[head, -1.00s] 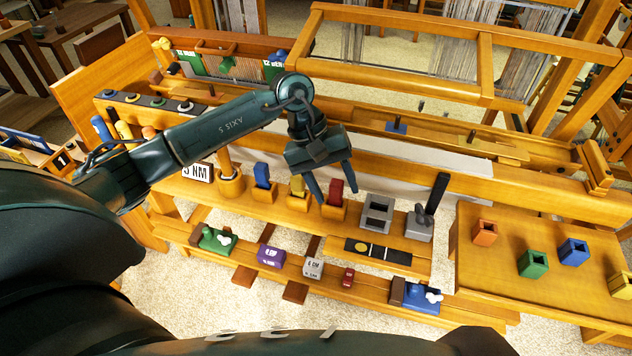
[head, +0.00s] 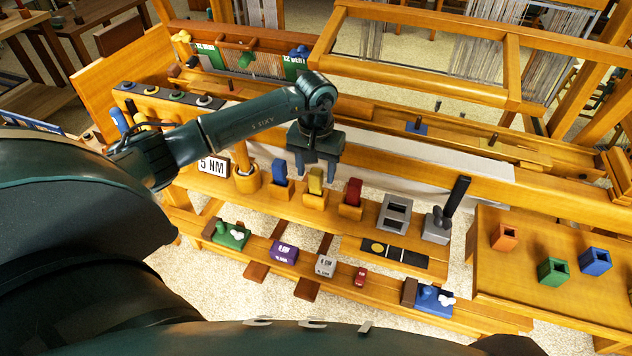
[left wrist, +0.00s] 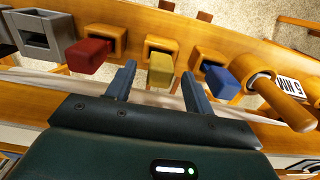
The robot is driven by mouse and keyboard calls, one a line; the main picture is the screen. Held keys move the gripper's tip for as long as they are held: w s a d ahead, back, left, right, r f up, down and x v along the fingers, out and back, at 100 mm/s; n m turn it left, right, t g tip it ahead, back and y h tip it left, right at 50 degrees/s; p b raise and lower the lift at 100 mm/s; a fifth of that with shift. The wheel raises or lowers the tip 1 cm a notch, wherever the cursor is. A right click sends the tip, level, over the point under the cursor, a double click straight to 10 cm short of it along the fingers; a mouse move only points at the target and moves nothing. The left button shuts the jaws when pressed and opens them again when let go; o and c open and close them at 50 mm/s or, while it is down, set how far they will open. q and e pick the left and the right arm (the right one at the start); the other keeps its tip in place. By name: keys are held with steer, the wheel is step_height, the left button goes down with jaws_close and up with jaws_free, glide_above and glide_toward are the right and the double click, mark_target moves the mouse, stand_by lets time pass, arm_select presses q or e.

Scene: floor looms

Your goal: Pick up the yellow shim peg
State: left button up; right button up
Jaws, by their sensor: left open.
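The yellow shim peg (head: 315,181) stands in a wooden holder (head: 313,201) on the bench's upper shelf, between a blue peg (head: 279,172) and a red peg (head: 352,191). My left gripper (head: 315,176) is open, with its fingers pointing down around or just behind the yellow peg's top. In the left wrist view the yellow peg (left wrist: 161,69) shows between the two fingertips (left wrist: 158,72), with a gap on each side. The blue peg (left wrist: 222,81) and red peg (left wrist: 89,55) lie outside the fingers. My right gripper is not in view.
A wooden cup (head: 246,178) with an upright handle and a "5 NM" sign (head: 213,166) are to the left. Several small items line the lower shelf.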

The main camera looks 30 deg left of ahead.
mark_target(316, 181)
arm_select(q)
step_height(316, 181, down, 4)
steer(key=shift+f, duration=0.1)
steer(key=shift+c, duration=0.4)
steer(key=c, duration=1)
step_height(316, 181, up, 10)
steer(key=shift+r, duration=0.1)
